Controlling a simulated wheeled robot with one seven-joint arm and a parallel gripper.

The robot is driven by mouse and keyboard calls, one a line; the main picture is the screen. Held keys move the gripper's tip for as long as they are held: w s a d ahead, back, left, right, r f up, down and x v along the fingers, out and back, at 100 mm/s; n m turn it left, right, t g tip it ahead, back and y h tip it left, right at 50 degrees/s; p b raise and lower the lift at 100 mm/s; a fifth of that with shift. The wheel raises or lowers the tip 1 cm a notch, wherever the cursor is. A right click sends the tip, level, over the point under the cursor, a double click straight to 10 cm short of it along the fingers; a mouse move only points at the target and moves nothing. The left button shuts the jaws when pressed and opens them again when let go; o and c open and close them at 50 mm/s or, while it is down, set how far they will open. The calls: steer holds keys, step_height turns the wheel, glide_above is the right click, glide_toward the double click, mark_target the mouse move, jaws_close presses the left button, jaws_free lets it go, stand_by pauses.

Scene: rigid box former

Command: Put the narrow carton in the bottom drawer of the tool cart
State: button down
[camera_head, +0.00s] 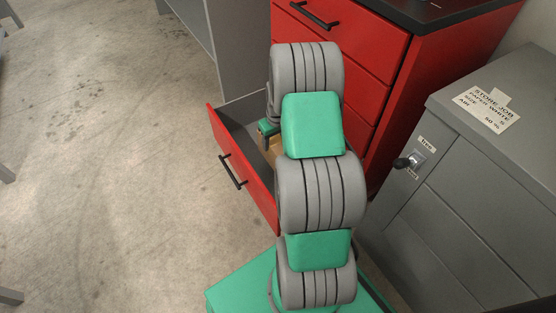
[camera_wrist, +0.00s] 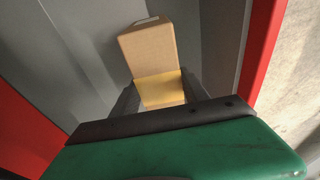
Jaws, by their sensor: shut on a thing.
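The narrow carton, a tan box, shows in the wrist view (camera_wrist: 148,45) between the fingers of my gripper (camera_wrist: 158,90), which is shut on it. In the head view only a small part of the carton (camera_head: 267,151) shows beside my arm. The red tool cart (camera_head: 352,42) stands behind my arm. Its bottom drawer (camera_head: 226,138) is pulled open, with a grey inside and a black handle. My gripper and the carton are within the drawer's outline. Whether the carton touches the drawer floor I cannot tell. My arm hides much of the drawer.
A grey shelf unit (camera_head: 243,45) stands left of the cart. The concrete floor (camera_head: 110,150) to the left is mostly clear.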

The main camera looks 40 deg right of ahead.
step_height(320, 180, down, 7)
steer(key=shift+b, duration=1.15)
steer(key=shift+r, duration=0.15)
steer(key=c, duration=0.6)
jaws_free()
steer(key=shift+f, duration=0.2)
steer(key=shift+r, duration=0.15)
